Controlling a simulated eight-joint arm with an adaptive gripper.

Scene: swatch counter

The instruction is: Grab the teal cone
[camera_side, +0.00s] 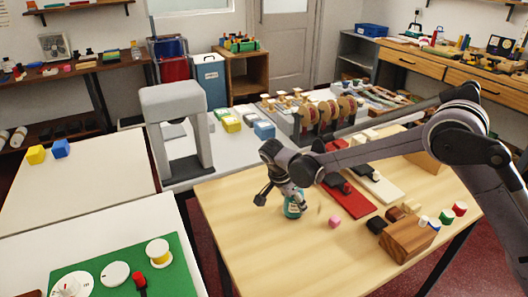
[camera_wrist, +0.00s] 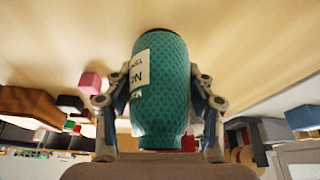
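The teal cone (camera_side: 293,208) stands upright on the light wooden table. It has a textured teal surface and a white label, and it fills the middle of the wrist view (camera_wrist: 168,85). My gripper (camera_wrist: 160,78) has one finger on each side of the cone, and both fingertips appear to press against its sides. In the side view my gripper (camera_side: 292,198) comes down over the cone from above and hides its upper part. The cone looks to be resting on the table, with no clear gap beneath it.
A pink block (camera_side: 335,221) lies close to the right of the cone. A red board (camera_side: 342,191), a wooden block (camera_side: 408,240) and small spools are further right. A grey arch (camera_side: 174,125) stands behind on the left. The table's front left is clear.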

